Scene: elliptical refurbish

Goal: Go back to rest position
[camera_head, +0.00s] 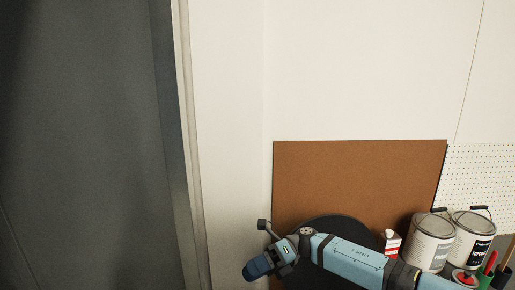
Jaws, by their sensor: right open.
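My right arm comes in from the lower right, light blue with dark joints. My right gripper (261,248) is at its left end, low in the view, in front of the white wall. It is open, and I see nothing between its fingers. My left gripper is not in view.
A brown board (350,175) stands against the white wall (370,70). A round black thing (335,222) is behind my right arm. Two paint cans (431,243), a small red and white container (391,243) and a perforated panel (485,170) are at right. A dark grey surface (80,140) fills the left.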

